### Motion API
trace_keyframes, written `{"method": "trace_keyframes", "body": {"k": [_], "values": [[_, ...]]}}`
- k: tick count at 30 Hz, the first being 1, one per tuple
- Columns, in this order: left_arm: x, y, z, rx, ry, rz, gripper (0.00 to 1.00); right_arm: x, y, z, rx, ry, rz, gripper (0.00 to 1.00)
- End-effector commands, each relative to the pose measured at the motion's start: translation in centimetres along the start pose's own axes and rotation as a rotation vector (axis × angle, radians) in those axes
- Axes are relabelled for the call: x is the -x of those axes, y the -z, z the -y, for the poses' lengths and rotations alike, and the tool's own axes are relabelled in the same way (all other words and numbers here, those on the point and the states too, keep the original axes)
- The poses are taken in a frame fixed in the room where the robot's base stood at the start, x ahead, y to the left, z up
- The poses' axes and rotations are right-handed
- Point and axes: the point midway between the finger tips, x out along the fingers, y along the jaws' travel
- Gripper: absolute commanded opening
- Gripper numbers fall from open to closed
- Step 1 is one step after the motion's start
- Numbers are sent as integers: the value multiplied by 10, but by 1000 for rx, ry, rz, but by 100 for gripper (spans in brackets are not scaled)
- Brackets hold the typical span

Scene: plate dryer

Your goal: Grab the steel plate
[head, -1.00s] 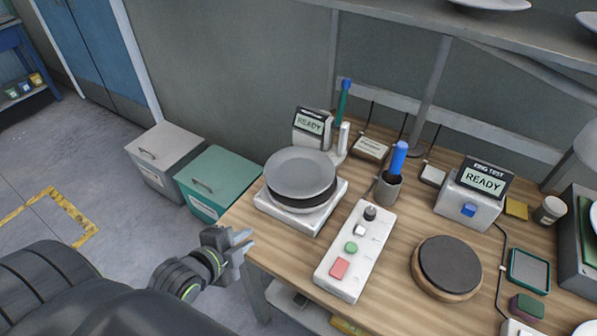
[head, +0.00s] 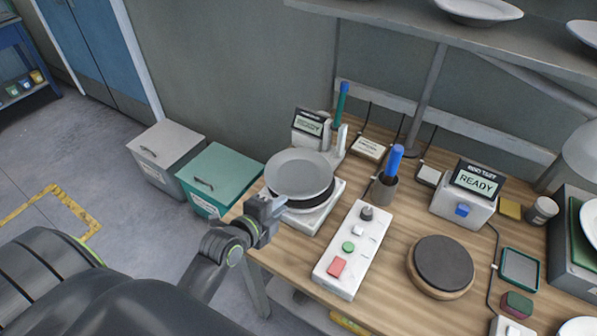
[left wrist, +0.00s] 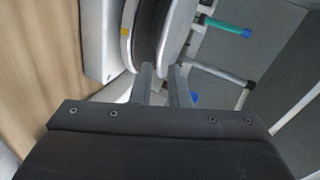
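The steel plate (head: 298,172) is a shallow grey dish resting on a dark round pad on a white square device (head: 322,213) at the table's left corner. My left gripper (head: 270,207) is at the plate's near-left rim. In the left wrist view, the two fingers (left wrist: 161,80) are apart, with the plate's edge (left wrist: 180,42) reaching between their tips. I see a gap between the fingers and cannot tell whether either touches the rim. My right gripper is not in view.
A display (head: 309,124) stands behind the plate. A white button panel (head: 350,248) and a round dark pad (head: 444,263) are to the right. Grey (head: 167,157) and green (head: 219,179) bins stand on the floor to the left. A shelf (head: 400,23) hangs above.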

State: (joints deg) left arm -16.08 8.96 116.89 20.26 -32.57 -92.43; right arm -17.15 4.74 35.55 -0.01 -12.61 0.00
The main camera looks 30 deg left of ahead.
Motion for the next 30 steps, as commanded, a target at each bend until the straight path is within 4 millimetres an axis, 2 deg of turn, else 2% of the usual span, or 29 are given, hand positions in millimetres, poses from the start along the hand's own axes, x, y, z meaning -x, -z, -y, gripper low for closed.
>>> {"method": "trace_keyframes", "body": {"k": [3,11,21,30], "values": [[-10,0,1,3,1,0,15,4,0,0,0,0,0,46],[-22,1,1,3,-1,-1,15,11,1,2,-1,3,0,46],[-58,2,0,2,0,-1,15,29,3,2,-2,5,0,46],[-67,1,-2,1,1,0,15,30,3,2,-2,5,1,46]]}}
